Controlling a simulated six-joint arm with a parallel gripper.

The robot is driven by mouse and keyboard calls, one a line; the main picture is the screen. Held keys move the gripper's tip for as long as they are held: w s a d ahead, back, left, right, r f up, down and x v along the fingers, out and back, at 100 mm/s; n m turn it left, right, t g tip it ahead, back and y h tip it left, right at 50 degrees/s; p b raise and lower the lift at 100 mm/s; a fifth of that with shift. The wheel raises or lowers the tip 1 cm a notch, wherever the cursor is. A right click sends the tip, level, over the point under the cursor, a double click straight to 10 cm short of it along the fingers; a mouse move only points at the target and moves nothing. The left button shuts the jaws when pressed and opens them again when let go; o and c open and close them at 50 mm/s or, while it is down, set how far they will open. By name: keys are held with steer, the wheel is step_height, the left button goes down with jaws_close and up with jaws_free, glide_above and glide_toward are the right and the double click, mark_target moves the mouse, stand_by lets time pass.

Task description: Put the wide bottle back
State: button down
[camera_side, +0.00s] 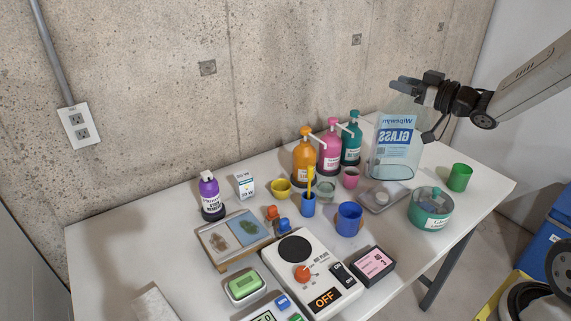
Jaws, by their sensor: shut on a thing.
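The wide bottle (393,162) is clear, with a blue and white label whose lettering reads reversed. It stands about upright at the back right of the table, right of the teal pump bottle. My gripper (418,92) reaches in from the right and is shut on the bottle's upper part; the exact finger contact is hard to see. The bottle's bottom appears near the back of a flat grey tray (378,204). I cannot tell whether it touches the surface or hangs just above.
Orange (304,160), pink (331,155) and teal (351,146) pump bottles stand left of it. A green cup (460,177) and a round teal container (431,208) are at the right. Blue (349,219), yellow and pink cups and a hot plate (309,271) crowd the middle.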

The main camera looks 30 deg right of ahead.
steer(key=shift+r, duration=1.85)
steer(key=d+f+m+g+h, duration=0.1)
steer(key=d+m+h, duration=0.8)
steer(key=d, duration=1.7)
steer(key=shift+w+a+f+n+h, duration=0.15)
steer(key=shift+f+n+h, duration=0.35)
steer(key=shift+f, duration=0.55)
steer(key=shift+s+a+f+n+h, duration=0.1)
steer(key=shift+f+n+h, duration=0.2)
steer(key=shift+f+n, duration=0.55)
steer(key=shift+w+d+f+m, duration=0.1)
steer(key=shift+w+f+m, duration=0.05)
steer(key=shift+f+m, duration=0.1)
steer(key=w+d+f, duration=0.7)
steer(key=w+f, duration=0.2)
steer(key=w, duration=0.2)
steer(key=shift+d, duration=0.3)
steer(key=shift+f, duration=0.15)
